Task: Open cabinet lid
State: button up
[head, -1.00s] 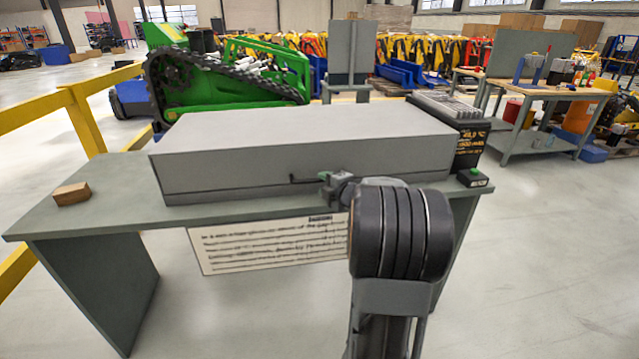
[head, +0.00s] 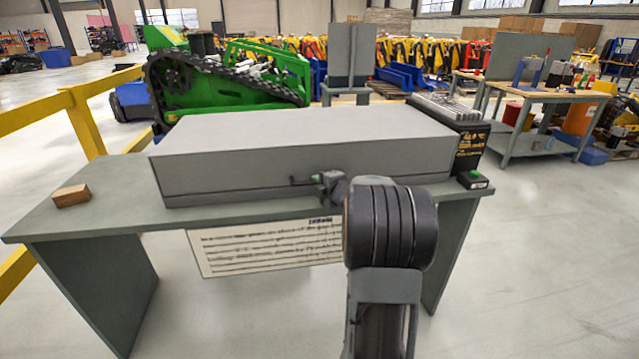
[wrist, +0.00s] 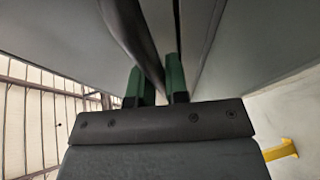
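The grey cabinet (head: 230,175) is a long, low box on a grey-green table. Its lid (head: 300,132) looks down, with a thin seam low on the front face. A thin dark handle (head: 302,181) sticks out at the front, right of the middle. My gripper (head: 322,178) is at this handle, partly hidden by my wrist. In the wrist view, the two green fingers (wrist: 158,82) stand on either side of the dark handle bar (wrist: 143,45) and look closed on it. Contact on both sides is hard to see.
The table (head: 110,195) holds a brown block (head: 71,195) at left and a black battery-like box (head: 470,145) right of the cabinet. A small black item with a green top (head: 473,180) lies at the front right. A yellow rail (head: 85,120) stands at left. Floor at right is clear.

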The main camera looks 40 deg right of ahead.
grip_shut()
